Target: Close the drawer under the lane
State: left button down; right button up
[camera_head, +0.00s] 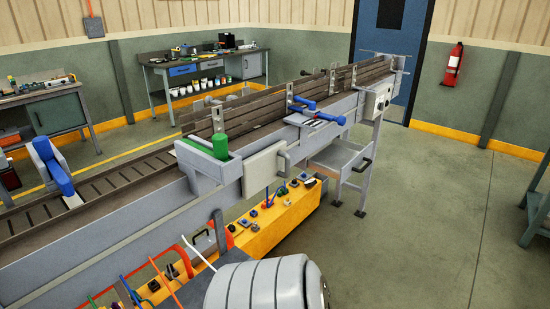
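The drawer (338,157) is a grey open-topped box under the far part of the lane (245,130). It stands pulled out towards the open floor on the right, and its inside shows from above. A dark bar handle (367,165) sits on its front face. The drawer hangs between the grey legs of the lane, below a grey control box (378,100). Neither of my grippers is in view.
A yellow bench (285,210) with small parts and tools stands under the near lane. A green cylinder (220,146) and a blue-handled device (325,117) sit on the lane's side. The floor (430,210) right of the drawer is clear.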

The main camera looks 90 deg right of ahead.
aim_at(338, 159)
jog(key=z, duration=3.4)
